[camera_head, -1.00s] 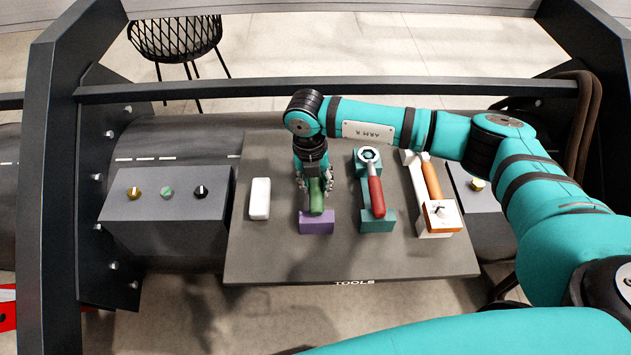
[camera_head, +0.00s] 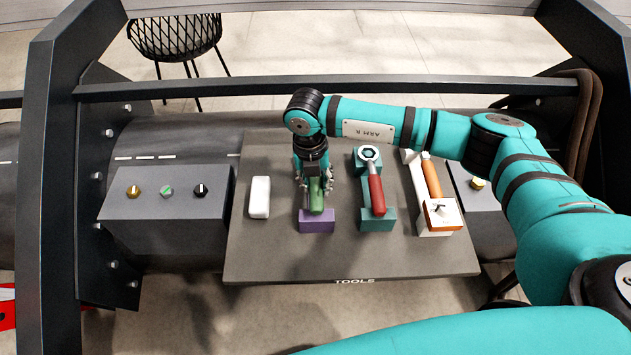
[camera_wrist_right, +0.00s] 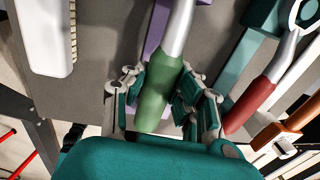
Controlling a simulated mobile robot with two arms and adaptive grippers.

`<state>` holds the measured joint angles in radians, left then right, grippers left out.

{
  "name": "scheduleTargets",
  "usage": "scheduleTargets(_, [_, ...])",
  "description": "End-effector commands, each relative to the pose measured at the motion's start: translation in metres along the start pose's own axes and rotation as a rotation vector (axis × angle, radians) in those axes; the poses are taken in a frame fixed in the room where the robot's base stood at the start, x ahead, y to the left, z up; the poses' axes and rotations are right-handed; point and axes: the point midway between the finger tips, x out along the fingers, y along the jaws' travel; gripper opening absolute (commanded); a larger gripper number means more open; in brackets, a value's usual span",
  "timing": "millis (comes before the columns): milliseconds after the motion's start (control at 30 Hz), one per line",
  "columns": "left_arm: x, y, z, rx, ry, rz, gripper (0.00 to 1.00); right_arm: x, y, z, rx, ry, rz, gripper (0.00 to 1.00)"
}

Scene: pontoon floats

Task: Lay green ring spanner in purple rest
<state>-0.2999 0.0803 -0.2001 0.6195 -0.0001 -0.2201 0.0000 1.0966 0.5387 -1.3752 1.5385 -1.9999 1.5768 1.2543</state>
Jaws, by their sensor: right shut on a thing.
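The green ring spanner shows its green handle (camera_head: 316,197) in the head view, over the purple rest (camera_head: 317,222). My right gripper (camera_head: 314,182) is shut on the handle from above. In the right wrist view the green handle (camera_wrist_right: 158,100) lies between the fingers of the right gripper (camera_wrist_right: 165,95), and its silver shank runs up out of the picture. Part of the purple rest (camera_wrist_right: 155,32) shows beside the shank. The ring end is hidden in both views. I cannot tell whether the spanner touches the rest. My left gripper is not in view.
A white block (camera_head: 260,198) lies left of the purple rest. A red-handled spanner (camera_head: 376,190) lies in a teal rest (camera_head: 378,222) to the right. An orange-handled tool (camera_head: 432,180) lies beyond it. The dark board (camera_head: 290,262) is clear in front.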

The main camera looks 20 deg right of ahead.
Motion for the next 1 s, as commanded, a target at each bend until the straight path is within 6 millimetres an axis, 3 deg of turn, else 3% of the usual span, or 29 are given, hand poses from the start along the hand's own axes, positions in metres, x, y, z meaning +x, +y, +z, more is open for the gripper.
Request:
scheduleTargets(600, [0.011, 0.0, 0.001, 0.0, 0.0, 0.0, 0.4, 0.013, 0.002, 0.0, 0.0, -0.001, 0.001, 0.0])
scheduleTargets(633, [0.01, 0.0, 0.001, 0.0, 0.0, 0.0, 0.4, 0.013, 0.002, 0.0, 0.0, -0.001, 0.001, 0.27])
scheduleTargets(700, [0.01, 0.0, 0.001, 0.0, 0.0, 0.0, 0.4, 0.012, 0.001, 0.0, 0.0, -0.001, 0.001, 0.36])
scheduleTargets(833, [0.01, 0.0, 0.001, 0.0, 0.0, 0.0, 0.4, 0.012, 0.001, 0.0, 0.0, -0.001, 0.001, 0.52])
scheduleTargets(1000, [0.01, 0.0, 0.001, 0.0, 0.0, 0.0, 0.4, 0.012, 0.001, 0.0, 0.0, 0.0, 0.001, 0.52])
